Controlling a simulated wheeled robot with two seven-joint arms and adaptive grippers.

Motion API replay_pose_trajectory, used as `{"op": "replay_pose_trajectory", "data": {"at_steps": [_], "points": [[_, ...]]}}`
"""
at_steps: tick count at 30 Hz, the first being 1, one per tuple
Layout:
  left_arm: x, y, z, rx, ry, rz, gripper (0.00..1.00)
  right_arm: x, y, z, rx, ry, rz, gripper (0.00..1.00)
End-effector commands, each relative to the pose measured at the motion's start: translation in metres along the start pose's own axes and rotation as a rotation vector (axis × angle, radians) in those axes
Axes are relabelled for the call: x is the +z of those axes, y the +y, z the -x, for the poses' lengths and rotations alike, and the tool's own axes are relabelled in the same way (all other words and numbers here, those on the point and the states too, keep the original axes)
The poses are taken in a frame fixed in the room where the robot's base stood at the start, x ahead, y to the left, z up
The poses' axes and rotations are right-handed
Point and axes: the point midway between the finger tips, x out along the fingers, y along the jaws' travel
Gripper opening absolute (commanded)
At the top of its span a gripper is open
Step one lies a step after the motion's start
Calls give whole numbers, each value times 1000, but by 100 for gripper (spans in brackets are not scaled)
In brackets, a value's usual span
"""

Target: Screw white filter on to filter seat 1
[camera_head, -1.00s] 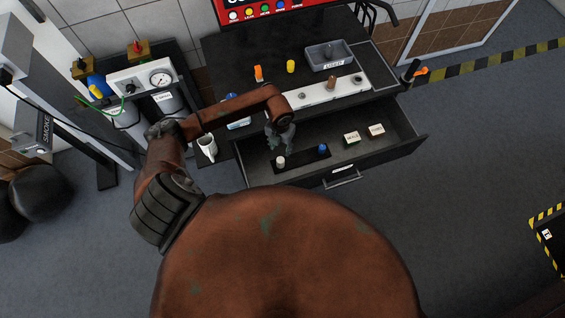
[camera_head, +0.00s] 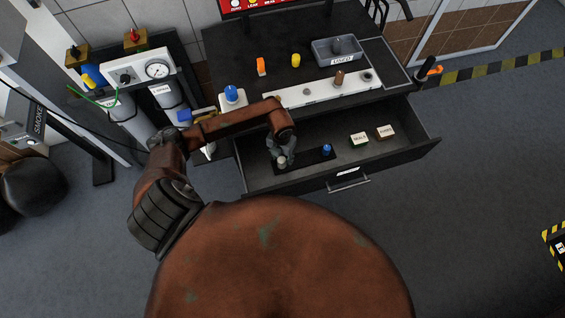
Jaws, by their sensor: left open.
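The white filter (camera_head: 282,162) stands on a dark strip in the open drawer, left of a blue filter (camera_head: 327,149). My left gripper (camera_head: 281,158) is open, pointing down right at the white filter, with its fingers partly hiding it. I cannot tell whether the fingers touch it. A white seat strip (camera_head: 323,91) lies along the tabletop's front edge. A brown filter (camera_head: 339,78) stands on it, and round seats show beside it. The seat numbers are too small to read. My right gripper is not in view.
An orange item (camera_head: 261,66), a yellow item (camera_head: 295,60) and a grey tray (camera_head: 336,51) are on the black tabletop. Two labelled boxes (camera_head: 360,140) (camera_head: 385,132) sit in the drawer (camera_head: 418,145). A gauge panel (camera_head: 133,75) with cylinders stands at left.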

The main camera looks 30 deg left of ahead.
Motion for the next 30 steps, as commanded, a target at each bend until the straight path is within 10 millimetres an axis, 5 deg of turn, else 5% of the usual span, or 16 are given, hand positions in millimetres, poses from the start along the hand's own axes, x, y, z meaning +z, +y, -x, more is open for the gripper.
{"op": "replay_pose_trajectory", "data": {"at_steps": [6,25,30], "points": [[0,0,-15,0,0,0,41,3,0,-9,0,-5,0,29],[0,-1,-14,-1,-1,-1,41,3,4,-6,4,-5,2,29],[0,-1,-14,-1,0,0,30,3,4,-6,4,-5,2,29]]}}
